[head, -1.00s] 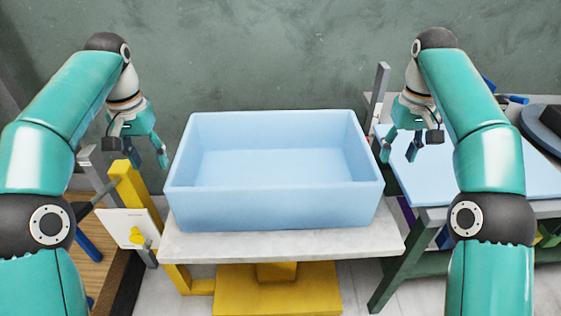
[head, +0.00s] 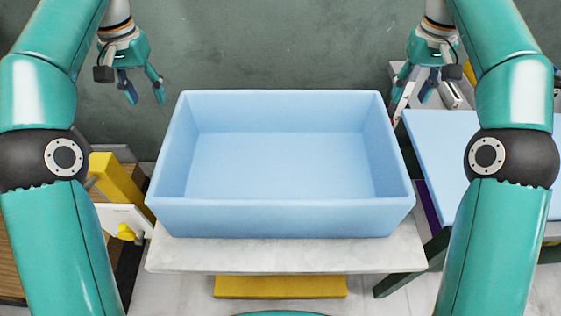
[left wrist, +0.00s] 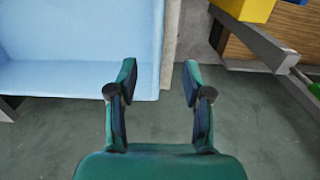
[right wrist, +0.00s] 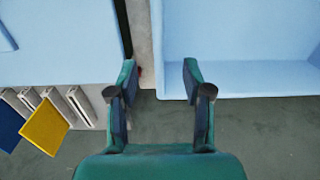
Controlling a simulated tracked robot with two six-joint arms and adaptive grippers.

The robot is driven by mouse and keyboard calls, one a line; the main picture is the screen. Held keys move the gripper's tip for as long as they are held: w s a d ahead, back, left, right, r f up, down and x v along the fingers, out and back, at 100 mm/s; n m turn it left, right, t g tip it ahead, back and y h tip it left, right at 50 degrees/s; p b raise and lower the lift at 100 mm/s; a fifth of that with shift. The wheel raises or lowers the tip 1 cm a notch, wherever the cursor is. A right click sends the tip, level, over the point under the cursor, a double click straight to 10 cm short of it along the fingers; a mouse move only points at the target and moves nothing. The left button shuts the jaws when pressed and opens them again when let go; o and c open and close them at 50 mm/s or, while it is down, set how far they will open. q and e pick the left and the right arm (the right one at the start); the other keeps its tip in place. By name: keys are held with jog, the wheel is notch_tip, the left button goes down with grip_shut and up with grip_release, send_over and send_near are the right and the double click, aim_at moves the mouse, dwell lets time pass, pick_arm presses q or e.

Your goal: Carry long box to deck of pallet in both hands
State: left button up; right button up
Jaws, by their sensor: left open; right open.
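The long box (head: 280,217) is a light blue, open-topped, empty box resting level on a pale grey tabletop. My left gripper (head: 146,98) is open and empty, beyond the box's far left corner in the head view. In the left wrist view the box's wall (left wrist: 80,82) lies beneath, its end edge lined up between the open fingers (left wrist: 160,75). My right gripper (head: 409,97) is open and empty near the far right corner. In the right wrist view the box's rim (right wrist: 240,78) passes below the open fingers (right wrist: 160,75). Neither touches it visibly. I cannot make out the pallet.
The grey tabletop (head: 285,256) stands above a yellow base (head: 280,287). At right is a table with a light blue top (head: 442,150). At left are a yellow post (head: 116,182), a white plate (head: 115,217) and wooden boards (head: 20,250). A green wall stands behind.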

aim_at(172, 145)
pick_arm(q)
jog(key=f, duration=1.7)
jog(key=shift+w+d, duration=0.1)
jog(key=shift+d, duration=0.1)
pick_arm(e)
jog(key=f, duration=1.7)
jog(key=shift+s+d, duration=0.1)
jog(key=shift+d, duration=0.15)
pick_arm(q)
grip_shut()
pick_arm(e)
grip_shut()
